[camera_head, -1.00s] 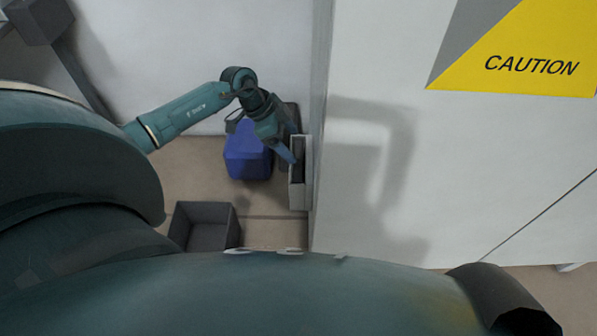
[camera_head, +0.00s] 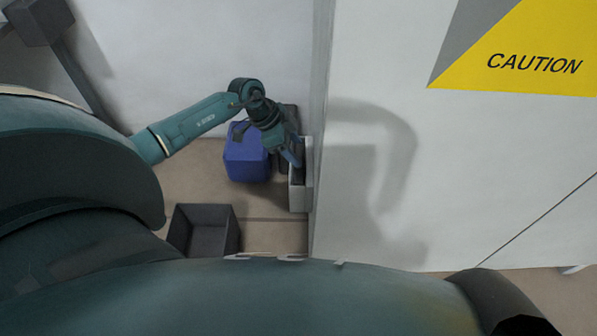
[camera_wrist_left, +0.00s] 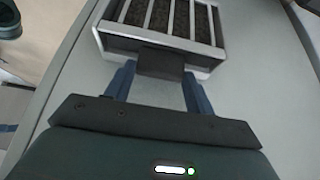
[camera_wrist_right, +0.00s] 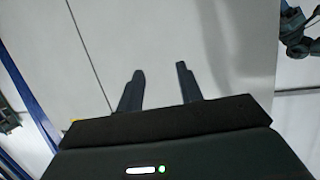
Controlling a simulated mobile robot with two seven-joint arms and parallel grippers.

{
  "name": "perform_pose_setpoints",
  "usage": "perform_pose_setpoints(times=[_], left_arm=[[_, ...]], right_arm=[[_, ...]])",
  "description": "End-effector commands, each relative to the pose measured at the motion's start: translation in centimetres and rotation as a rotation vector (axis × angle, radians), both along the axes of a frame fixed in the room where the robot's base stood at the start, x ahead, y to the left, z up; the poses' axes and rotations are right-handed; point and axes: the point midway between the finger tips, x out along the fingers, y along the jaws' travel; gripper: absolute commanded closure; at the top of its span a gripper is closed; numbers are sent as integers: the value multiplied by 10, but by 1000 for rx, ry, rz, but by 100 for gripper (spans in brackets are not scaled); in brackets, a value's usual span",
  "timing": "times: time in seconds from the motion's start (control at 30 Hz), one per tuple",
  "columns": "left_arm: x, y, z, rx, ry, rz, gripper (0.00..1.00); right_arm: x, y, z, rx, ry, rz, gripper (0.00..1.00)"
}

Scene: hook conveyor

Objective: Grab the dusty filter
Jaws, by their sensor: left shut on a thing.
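The dusty filter (camera_wrist_left: 166,20) shows in the left wrist view as a pale metal frame with bars over dark brown filling. A dark block-like handle (camera_wrist_left: 160,63) sticks out of its near side. My left gripper (camera_wrist_left: 157,72) has its two blue fingers on either side of this handle and is shut on it. In the head view my left gripper (camera_head: 293,160) is at a pale-edged narrow box (camera_head: 297,196) on the side of the white cabinet; the arm partly hides it. My right gripper (camera_wrist_right: 159,68) is open and empty, in front of a pale panel.
The white cabinet (camera_head: 380,60) with a yellow caution sign (camera_head: 530,62) fills the right. A blue container (camera_head: 246,160) stands on the floor beside the left gripper. An open dark grey bin (camera_head: 204,232) stands nearer, with clear floor around it.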

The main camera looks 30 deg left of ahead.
Motion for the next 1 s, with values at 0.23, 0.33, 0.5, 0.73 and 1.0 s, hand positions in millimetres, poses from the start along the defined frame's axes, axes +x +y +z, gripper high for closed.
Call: perform_pose_setpoints(times=[0.23,0.33,0.5,0.73,1.0], left_arm=[[0,0,0,0,0,0,82],[0,0,0,0,0,0,82],[1,1,11,0,-2,0,82],[1,1,62,3,-5,-2,82],[1,0,134,2,-5,-1,82]], right_arm=[[0,-1,0,-1,-1,-1,64],[0,-1,0,-1,-1,-1,64],[0,-1,5,3,-2,-3,64],[-3,-6,21,30,-4,-21,64],[-8,-13,39,71,-15,-53,64]])
